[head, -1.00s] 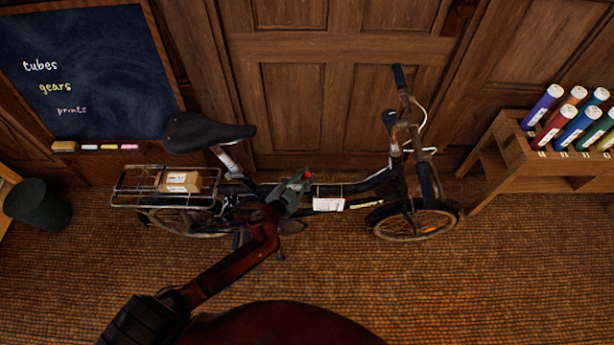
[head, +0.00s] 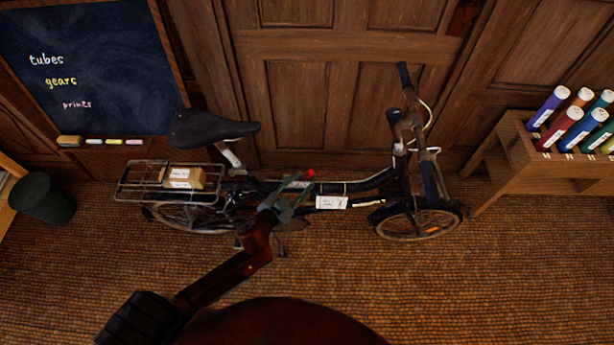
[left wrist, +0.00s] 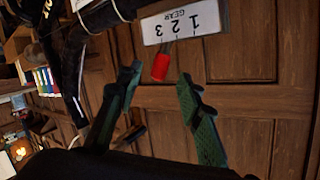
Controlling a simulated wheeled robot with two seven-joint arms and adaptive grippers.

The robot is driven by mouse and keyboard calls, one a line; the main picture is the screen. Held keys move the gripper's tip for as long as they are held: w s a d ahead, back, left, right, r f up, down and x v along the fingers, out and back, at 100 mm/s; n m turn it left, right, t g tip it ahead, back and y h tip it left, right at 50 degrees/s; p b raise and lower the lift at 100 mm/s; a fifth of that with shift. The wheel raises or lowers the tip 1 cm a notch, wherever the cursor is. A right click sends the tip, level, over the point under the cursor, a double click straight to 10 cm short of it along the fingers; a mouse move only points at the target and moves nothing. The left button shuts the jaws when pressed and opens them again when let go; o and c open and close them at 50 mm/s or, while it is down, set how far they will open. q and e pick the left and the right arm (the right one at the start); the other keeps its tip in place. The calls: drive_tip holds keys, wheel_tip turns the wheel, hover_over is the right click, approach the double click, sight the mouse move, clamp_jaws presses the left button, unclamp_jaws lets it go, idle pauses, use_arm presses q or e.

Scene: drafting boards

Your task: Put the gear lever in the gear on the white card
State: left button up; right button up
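A bicycle (head: 375,185) stands against the panelled wall. Its gear lever has a red knob (head: 309,174), also seen in the left wrist view (left wrist: 160,67). The lever sticks out from a white gear plate (left wrist: 180,22) marked 1, 2, 3, which appears upside down there; I cannot tell which number the lever is at. A white card (head: 332,202) hangs on the frame tube; its writing is too small to read. My left gripper (head: 285,199) is open, its green fingers on either side of the knob's line, with the knob just beyond the tips. My right gripper is out of view.
A small parcel (head: 184,177) sits on the rear rack below the saddle (head: 212,129). A chalkboard (head: 85,70) and a dark bin (head: 42,197) are at left. A wooden rack (head: 520,165) with coloured tubes stands at right. The floor in front is clear.

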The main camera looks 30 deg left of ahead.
use_arm(q)
drive_tip(key=v, duration=0.6)
idle(0.4)
